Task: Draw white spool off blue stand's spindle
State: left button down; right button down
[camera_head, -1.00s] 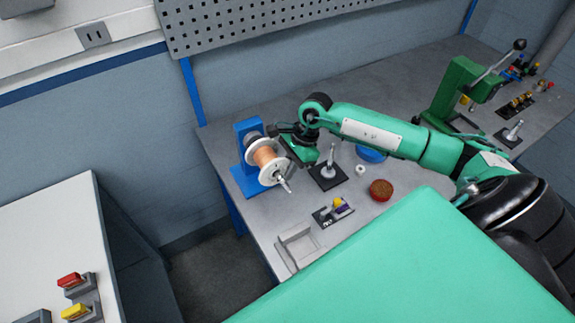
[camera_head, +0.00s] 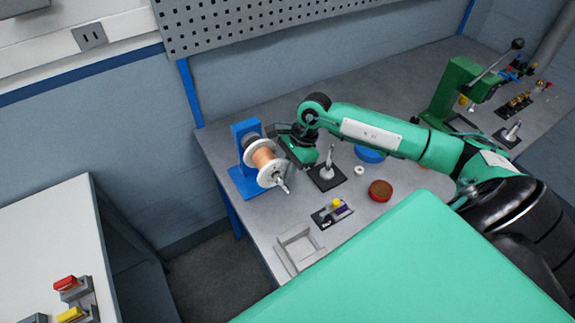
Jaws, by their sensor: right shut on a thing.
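The white spool (camera_head: 268,172), wound with copper-coloured wire, sits on the spindle (camera_head: 284,189) of the blue stand (camera_head: 243,181). The spindle's metal end sticks out through the front flange, toward the lower right. My right gripper (camera_head: 277,136) is at the upper right of the spool, by its rear part next to the stand's upright. It is shut on the spool, though its fingertips are small and partly hidden. My left gripper is out of view.
A black base with an upright metal post (camera_head: 327,174) stands just right of the spool. A red-rimmed round container (camera_head: 380,190), a grey tray (camera_head: 299,246) and a small white ring (camera_head: 359,170) lie nearby. A green press (camera_head: 461,92) stands farther right.

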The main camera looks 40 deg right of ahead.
jog(key=shift+s, duration=0.1)
dwell(0.3)
jog(key=shift+s+a+r+b, duration=0.15)
jog(key=shift+s+b, duration=0.45)
jog(key=shift+s, duration=1.05)
jog(key=shift+b, duration=0.3)
jog(key=shift+s+a+b, duration=0.1)
jog(key=shift+s+b, duration=0.95)
jog(key=shift+s, duration=0.7)
